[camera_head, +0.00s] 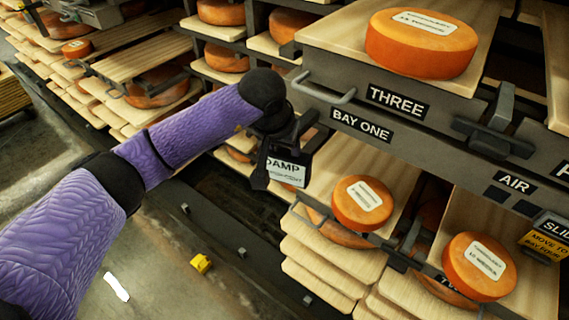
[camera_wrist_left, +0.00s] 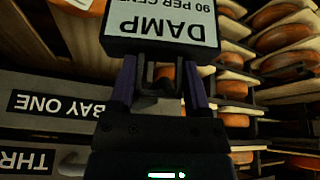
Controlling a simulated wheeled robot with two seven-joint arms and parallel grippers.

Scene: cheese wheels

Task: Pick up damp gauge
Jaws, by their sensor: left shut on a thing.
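The damp gauge (camera_head: 287,170) is a dark box with a white face reading "DAMP". It hangs at my left gripper (camera_head: 268,150) in the head view, in front of the rack just left of the "BAY ONE" label. In the left wrist view the gauge (camera_wrist_left: 178,28) appears upside down at the top, with its lower part cut off by the frame. The two fingers of my left gripper (camera_wrist_left: 158,88) are closed on a dark part below its face. My right gripper is in neither view.
A grey drawer front (camera_head: 370,110) labelled "THREE" and "BAY ONE" stands right of the gripper, with a metal handle (camera_head: 325,92) close by. Wooden shelves hold orange cheese wheels, one on top (camera_head: 420,45). A small yellow object (camera_head: 201,263) lies on the floor below.

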